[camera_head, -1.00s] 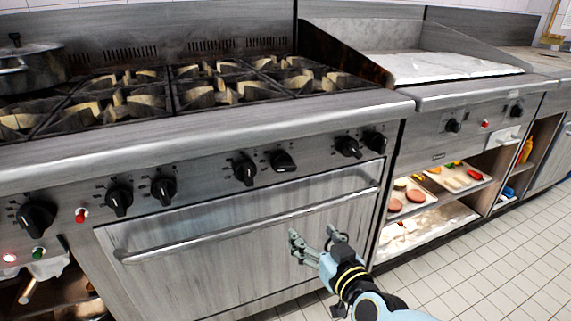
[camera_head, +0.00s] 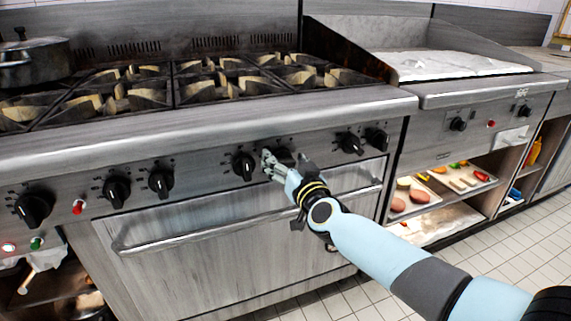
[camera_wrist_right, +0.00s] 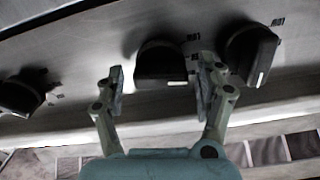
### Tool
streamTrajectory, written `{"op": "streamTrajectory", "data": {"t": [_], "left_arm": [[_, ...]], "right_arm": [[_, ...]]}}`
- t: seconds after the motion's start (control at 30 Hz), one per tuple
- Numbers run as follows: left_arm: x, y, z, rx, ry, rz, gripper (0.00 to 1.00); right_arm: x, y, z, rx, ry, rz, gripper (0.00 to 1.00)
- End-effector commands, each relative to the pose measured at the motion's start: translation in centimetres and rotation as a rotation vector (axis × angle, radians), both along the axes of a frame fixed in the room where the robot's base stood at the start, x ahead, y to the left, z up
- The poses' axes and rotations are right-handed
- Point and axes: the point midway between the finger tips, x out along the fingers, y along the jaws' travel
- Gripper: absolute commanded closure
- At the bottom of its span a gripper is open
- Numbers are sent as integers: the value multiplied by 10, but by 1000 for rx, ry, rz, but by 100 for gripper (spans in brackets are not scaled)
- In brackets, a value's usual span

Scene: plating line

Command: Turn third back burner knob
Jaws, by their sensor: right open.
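A row of black knobs runs along the stove's front panel. My right gripper (camera_head: 287,162) is at one of them, the black knob (camera_head: 284,155), which the hand partly hides in the head view. In the right wrist view this knob (camera_wrist_right: 161,66) stands between the two spread fingertips of my gripper (camera_wrist_right: 159,82). The gripper is open, with a finger on each side; I cannot tell whether the right-hand finger touches the knob. A neighbouring knob (camera_head: 244,166) sits close on the left in the head view. My left gripper is not in view.
More knobs (camera_head: 349,144) lie to the right and others (camera_head: 160,182) to the left. The oven door handle (camera_head: 215,229) runs below the hand. The stove's front ledge (camera_head: 190,128) overhangs the panel. A pot (camera_head: 36,64) stands on the back left burner.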

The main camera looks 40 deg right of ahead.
Motion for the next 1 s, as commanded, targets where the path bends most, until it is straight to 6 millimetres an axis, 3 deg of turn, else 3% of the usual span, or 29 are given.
{"op": "streamTrajectory", "data": {"t": [0.27,0.67,1.0], "left_arm": [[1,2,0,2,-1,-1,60],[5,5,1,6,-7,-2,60],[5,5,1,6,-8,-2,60]], "right_arm": [[1,0,0,0,1,0,31],[1,0,0,0,1,0,83],[1,0,0,48,-11,0,84]]}}
